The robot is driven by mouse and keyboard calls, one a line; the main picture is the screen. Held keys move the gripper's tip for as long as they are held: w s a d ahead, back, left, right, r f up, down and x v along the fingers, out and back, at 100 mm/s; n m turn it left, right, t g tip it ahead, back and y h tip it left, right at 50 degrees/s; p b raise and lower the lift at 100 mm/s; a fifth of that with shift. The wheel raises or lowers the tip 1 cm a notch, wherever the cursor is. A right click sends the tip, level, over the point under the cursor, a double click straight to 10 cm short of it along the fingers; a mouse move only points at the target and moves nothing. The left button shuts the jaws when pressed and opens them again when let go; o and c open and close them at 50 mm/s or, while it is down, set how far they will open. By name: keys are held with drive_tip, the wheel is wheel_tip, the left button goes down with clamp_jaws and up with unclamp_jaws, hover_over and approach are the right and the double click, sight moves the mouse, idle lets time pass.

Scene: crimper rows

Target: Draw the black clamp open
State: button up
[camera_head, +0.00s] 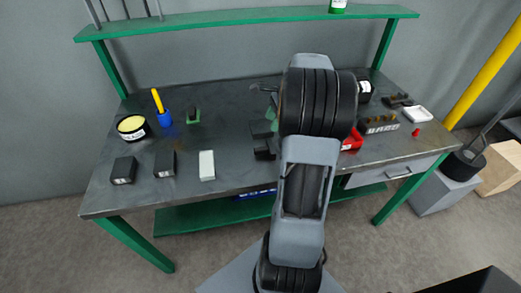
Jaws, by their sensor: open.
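My arm rises through the middle of the view and covers much of the bench centre. My gripper cannot be made out; the arm hides that area. Just left of the arm, part of a green and black device (272,114) shows on the bench, with dark blocky parts (263,153) nearer the front edge. Most of this is hidden behind my arm. I cannot tell whether it includes the black clamp, or whether the clamp is open or shut.
On the dark workbench (225,105), a yellow-topped tin (132,127), a blue holder (165,118) and several small blocks stand left. Right are a red bin (352,140), a grey rack (382,125) and a white tray (416,114). A green shelf (230,20) spans the back.

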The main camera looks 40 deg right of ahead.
sight(260, 149)
drive_tip(key=x, duration=1.3)
drive_tip(key=shift+f, duration=0.25)
clamp_jaws()
